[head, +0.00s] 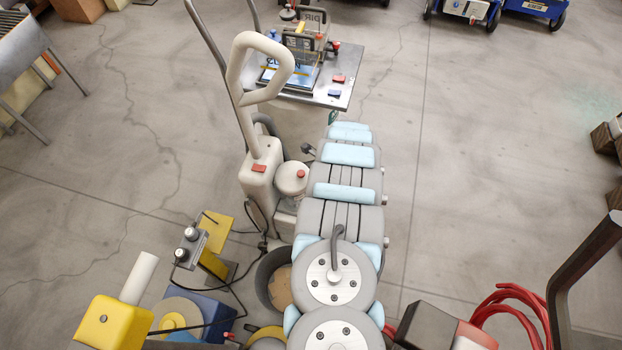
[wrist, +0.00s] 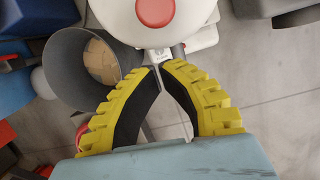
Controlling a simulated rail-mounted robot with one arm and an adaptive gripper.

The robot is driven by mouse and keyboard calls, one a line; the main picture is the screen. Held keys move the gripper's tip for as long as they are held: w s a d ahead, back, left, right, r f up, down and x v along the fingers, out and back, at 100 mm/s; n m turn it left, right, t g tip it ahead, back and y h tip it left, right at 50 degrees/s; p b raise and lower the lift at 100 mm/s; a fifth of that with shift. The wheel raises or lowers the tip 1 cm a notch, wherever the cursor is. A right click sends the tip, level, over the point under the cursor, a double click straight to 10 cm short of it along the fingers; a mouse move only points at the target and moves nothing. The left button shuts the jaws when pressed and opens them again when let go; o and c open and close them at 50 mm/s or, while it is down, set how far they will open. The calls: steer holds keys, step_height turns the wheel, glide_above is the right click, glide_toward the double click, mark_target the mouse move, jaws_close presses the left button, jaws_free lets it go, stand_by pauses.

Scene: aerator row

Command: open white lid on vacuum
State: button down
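The vacuum (head: 262,185) is off-white with a tall loop handle and stands left of my arm in the head view. Its round white lid (head: 292,176) has a red button on top. In the wrist view the lid (wrist: 122,22) is at the top, with a small grey tab at its near edge. My gripper (wrist: 162,68) has yellow ribbed fingers with black pads. Its tips are drawn together just below the tab in the picture; contact with it is unclear. No held object shows. The lid appears closed. In the head view my arm hides the gripper.
A grey bucket (head: 268,285) with brown contents stands below the vacuum; the wrist view shows it left of my fingers. A metal table (head: 330,92) with equipment is beyond. Yellow equipment (head: 115,322) is at lower left, red hose (head: 510,310) at lower right.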

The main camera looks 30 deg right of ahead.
steer(key=s+d+p+v, duration=0.1)
steer(key=p+v, duration=0.1)
steer(key=v, duration=0.7)
steer(key=shift+d+p, duration=0.35)
steer(key=shift+d, duration=0.05)
steer(key=shift+s, duration=0.15)
